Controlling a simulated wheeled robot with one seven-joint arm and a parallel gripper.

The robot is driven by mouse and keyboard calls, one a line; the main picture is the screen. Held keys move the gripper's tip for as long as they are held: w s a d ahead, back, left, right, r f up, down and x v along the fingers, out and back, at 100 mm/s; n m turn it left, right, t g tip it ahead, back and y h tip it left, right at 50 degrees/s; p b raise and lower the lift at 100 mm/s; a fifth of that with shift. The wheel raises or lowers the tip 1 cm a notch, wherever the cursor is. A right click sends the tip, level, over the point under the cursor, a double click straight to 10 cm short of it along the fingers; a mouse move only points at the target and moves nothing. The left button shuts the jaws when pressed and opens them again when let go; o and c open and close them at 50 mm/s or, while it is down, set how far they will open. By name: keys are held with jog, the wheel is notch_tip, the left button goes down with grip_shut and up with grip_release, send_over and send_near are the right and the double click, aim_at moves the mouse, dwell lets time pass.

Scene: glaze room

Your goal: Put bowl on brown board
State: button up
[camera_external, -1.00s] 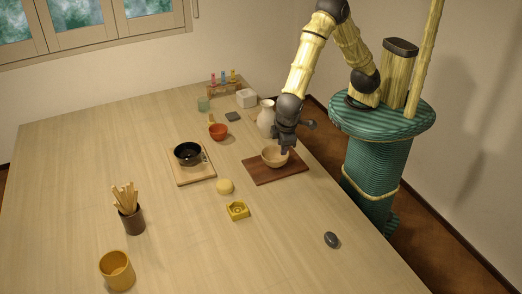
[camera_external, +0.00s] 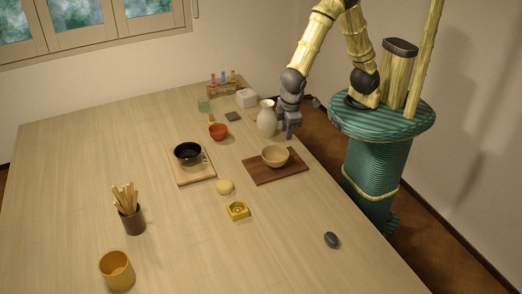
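A tan wooden bowl (camera_external: 275,157) sits upright on the dark brown board (camera_external: 291,172) at the right side of the table. My gripper (camera_external: 289,134) is up and behind the bowl, near the table's right edge, clear of the bowl and holding nothing that I can see. Its fingers are small and seen edge-on, so their opening does not show.
A white vase (camera_external: 266,119) stands close to the left of my gripper. A red bowl (camera_external: 218,132), a black pot (camera_external: 187,153) on a light board (camera_external: 195,178), a yellow dish (camera_external: 237,211) and a dark stone (camera_external: 331,240) are around. The table's front middle is clear.

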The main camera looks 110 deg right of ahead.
jog(key=s+d+r+n+t+y, duration=0.1)
jog(key=s+d+r+t+y, duration=0.1)
jog(key=s+d, duration=0.4)
notch_tip(320, 180, up, 2)
jog(key=shift+s+r+t, duration=0.1)
jog(key=shift+s+t, duration=0.4)
jog(key=shift+s, duration=0.45)
